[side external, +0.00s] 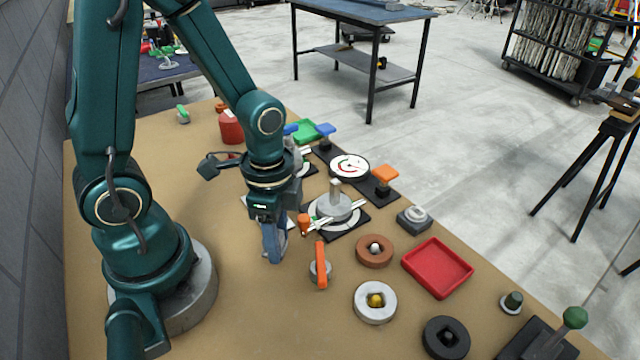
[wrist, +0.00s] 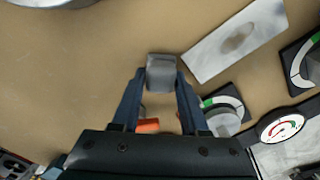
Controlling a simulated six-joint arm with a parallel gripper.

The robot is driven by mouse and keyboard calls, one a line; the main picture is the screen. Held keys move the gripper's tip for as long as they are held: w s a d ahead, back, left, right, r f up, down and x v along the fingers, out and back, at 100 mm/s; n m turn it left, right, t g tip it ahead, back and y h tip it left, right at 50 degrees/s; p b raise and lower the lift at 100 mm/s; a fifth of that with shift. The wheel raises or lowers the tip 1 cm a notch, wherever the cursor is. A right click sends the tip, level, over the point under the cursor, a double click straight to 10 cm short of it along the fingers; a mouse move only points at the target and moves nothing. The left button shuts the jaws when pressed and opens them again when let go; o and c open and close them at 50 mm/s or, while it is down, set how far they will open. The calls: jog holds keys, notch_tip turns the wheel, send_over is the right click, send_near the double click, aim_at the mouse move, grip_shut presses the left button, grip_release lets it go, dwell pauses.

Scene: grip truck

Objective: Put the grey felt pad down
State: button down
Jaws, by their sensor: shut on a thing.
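My gripper (side external: 274,258) points down close over the tan tabletop, left of the orange-handled knob. In the wrist view, my gripper (wrist: 161,75) is shut on the grey felt pad (wrist: 161,70), a small grey block between the fingertips. In the side view the blue fingers hide the pad. I cannot tell whether the pad touches the table. A white plate (wrist: 238,38) with a grey smudge lies flat just beside the fingertips, apart from the pad.
An orange-handled knob (side external: 320,268) and a dial with a grey knob (side external: 334,207) stand close to the right. A brown ring (side external: 374,251), white ring (side external: 375,302) and red tray (side external: 437,268) lie farther right. Bare tabletop (side external: 255,315) is free in front.

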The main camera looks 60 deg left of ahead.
jog(key=shift+f, duration=0.15)
jog(key=shift+c, duration=2.1)
grip_release()
notch_tip(320, 180, up, 15)
jog(key=s+d+n+t, duration=0.1)
jog(key=n+t, duration=0.4)
jog(key=n, duration=0.4)
jog(key=shift+s+d+t, duration=0.3)
jog(key=shift+s, duration=0.05)
